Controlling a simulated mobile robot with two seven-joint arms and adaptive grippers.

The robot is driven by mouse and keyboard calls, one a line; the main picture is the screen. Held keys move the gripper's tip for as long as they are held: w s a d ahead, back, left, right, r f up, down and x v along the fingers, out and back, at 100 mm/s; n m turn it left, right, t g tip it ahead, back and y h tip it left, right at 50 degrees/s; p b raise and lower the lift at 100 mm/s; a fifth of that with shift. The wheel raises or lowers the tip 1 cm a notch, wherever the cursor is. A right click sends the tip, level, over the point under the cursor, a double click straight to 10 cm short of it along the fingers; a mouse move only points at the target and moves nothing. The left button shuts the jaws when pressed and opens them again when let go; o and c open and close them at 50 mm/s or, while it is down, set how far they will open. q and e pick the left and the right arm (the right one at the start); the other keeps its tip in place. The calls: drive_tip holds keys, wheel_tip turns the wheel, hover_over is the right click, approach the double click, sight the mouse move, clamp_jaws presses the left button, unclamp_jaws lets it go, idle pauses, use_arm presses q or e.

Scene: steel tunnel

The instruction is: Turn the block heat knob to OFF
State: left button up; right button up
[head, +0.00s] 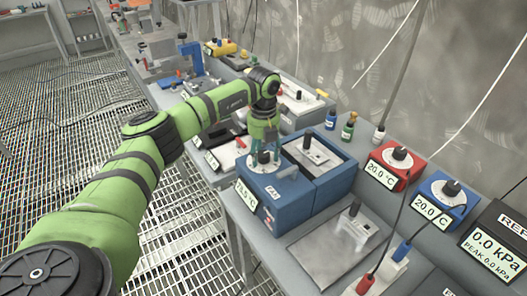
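The blue block heater (312,200) stands on the grey bench in the middle of the head view, with a lit temperature display (246,196) on its front left. On its top left is a pale round dial plate (266,167), with a small label in front of it. My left gripper (264,158) points down right over this dial plate. The gripper hides the block heat knob, so I cannot tell where the knob points. I cannot tell whether the fingers touch the knob or are shut on it. My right gripper is out of view.
A red box (394,166) and a blue box (441,204), each reading 20.0 °C, stand to the right. A black pressure display (497,246) is at the right edge. A flat metal plate (330,243) lies in front of the heater. Small bottles stand behind it, and cables hang at right.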

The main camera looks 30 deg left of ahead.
sight(263, 154)
use_arm(q)
drive_tip(key=shift+r, duration=0.15)
wheel_tip(263, 154, up, 12)
idle(0.6)
idle(0.4)
